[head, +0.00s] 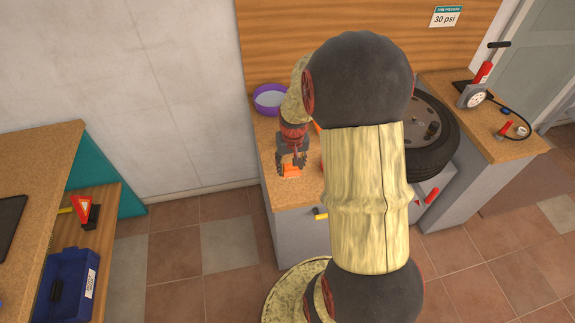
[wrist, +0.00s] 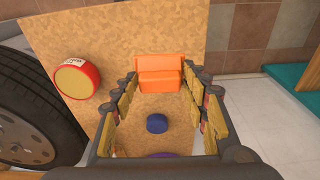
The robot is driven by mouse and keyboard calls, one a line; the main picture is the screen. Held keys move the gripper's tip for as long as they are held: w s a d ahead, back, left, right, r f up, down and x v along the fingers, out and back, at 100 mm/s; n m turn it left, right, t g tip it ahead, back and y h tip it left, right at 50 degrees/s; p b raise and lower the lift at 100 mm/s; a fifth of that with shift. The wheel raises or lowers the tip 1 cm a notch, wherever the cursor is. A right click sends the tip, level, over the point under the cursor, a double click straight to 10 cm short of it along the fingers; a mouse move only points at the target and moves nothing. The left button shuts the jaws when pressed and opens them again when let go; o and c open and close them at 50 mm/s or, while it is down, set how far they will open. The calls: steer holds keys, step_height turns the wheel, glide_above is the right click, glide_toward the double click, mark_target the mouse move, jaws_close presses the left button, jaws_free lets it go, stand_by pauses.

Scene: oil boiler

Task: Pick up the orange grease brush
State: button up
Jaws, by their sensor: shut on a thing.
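The orange grease brush (wrist: 160,74) shows in the wrist view as an orange blocky shape between the tips of my gripper (wrist: 160,82). The fingers touch it on both sides, and I see no bristles. In the head view my gripper (head: 291,158) points down over the near left part of the workbench (head: 281,192), with the orange brush (head: 291,171) at its fingertips. I cannot tell whether the brush still touches the bench top.
A purple-rimmed bowl (head: 270,99) stands behind my gripper. A tyre (head: 432,132) lies on the bench to the right. The wrist view shows a red-rimmed round tin (wrist: 76,78) and a small blue cap (wrist: 157,123). My arm hides the bench middle.

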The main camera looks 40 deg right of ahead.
steer(key=s+a+r+p, duration=0.2)
steer(key=s+r, duration=0.5)
steer(key=s, duration=0.4)
steer(key=shift+a+p, duration=0.3)
steer(key=shift+a, duration=0.4)
steer(key=shift+r, duration=0.1)
steer(key=o, duration=0.6)
steer(key=c, duration=0.4)
